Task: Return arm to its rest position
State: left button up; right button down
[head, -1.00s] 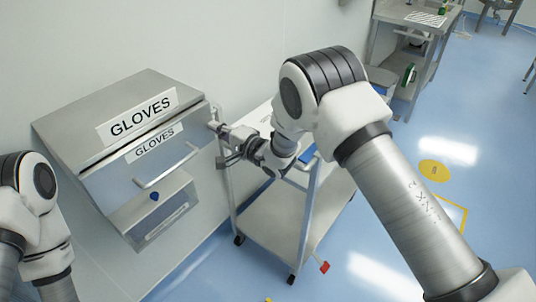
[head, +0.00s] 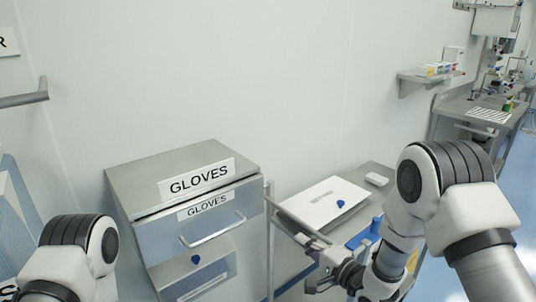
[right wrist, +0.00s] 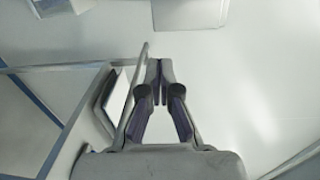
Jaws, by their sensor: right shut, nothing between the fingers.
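My right arm enters from the right in the head view. Its gripper (head: 318,282) is low, in front of the trolley, pointing left. In the right wrist view the right gripper (right wrist: 160,70) has its fingertips together with nothing between them. My left arm shows at the lower left of the head view, but its gripper is out of the picture.
A metal gloves dispenser (head: 150,182) with a handled drawer is on the wall at left. A workbench (head: 470,115) stands at the far right.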

jog(key=s+d+f+g+h, duration=0.35)
jog(key=s+f, duration=0.55)
jog(key=f, duration=0.3)
jog(key=s+d+f+g+h, duration=0.35)
jog(key=s+f, duration=0.45)
jog(key=f, duration=0.3)
jog(key=s+d+f+n+g+h, duration=0.1)
jog(key=s+d+n+g, duration=0.1)
jog(key=s, duration=0.4)
jog(key=s+d+f+n+g+h, duration=0.1)
jog(key=s+d+f+n+g, duration=0.1)
jog(key=s+n, duration=0.3)
jog(key=s+d+f+n+g, duration=0.1)
jog(key=s+d+n+g, duration=0.1)
jog(key=s, duration=0.7)
jog(key=shift+f+n+g+h, duration=0.2)
jog(key=shift+n+g+h, duration=0.2)
jog(key=shift+n+g, duration=0.4)
